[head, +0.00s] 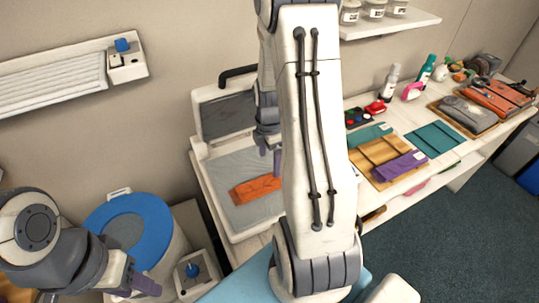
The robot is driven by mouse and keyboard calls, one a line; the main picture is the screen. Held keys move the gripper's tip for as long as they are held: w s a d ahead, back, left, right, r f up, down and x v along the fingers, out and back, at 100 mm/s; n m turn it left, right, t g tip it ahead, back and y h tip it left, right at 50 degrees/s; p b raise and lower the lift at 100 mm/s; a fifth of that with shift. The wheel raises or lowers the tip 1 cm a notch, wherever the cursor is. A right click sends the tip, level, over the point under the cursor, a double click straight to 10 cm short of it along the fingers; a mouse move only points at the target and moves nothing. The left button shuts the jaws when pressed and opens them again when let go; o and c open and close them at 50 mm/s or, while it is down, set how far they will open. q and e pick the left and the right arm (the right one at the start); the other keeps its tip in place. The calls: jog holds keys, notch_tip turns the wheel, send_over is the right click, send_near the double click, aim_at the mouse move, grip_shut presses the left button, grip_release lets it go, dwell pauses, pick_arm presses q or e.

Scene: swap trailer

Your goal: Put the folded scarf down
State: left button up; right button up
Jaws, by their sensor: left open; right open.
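An orange folded cloth (254,189), which looks like the folded scarf, lies on the grey pad (232,212) of a white press-like unit with its lid raised. Its right end is hidden behind my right arm. My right gripper (272,158) is open and points down just above and behind the cloth, partly covered by my own arm. I cannot tell whether a finger touches the cloth. My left gripper (143,284) is open and empty at the lower left, away from the cloth.
A blue-lidded white bin (128,229) stands left of the unit. On the white counter right of my arm, a wooden tray (375,151) holds a purple folded cloth (399,166). Teal cloths, bottles and a tray of orange and grey items lie further right.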

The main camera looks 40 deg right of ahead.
jog(key=shift+r, duration=1.4)
jog(key=s+a+r+m, duration=0.1)
jog(key=a+r+m, duration=0.15)
jog(key=a, duration=0.65)
jog(key=s+a+r+m, duration=0.1)
jog(key=a+r, duration=0.3)
jog(key=a, duration=0.6)
jog(key=s+a+r+m, duration=0.2)
jog(key=s+a, duration=0.4)
jog(key=s, duration=0.1)
jog(key=s+a+r+m+y, duration=0.1)
jog(key=s+a+m, duration=0.1)
jog(key=s+a, duration=0.3)
jog(key=shift+s+a+r, duration=0.4)
jog(key=shift+s, duration=0.8)
jog(key=shift+m, duration=0.25)
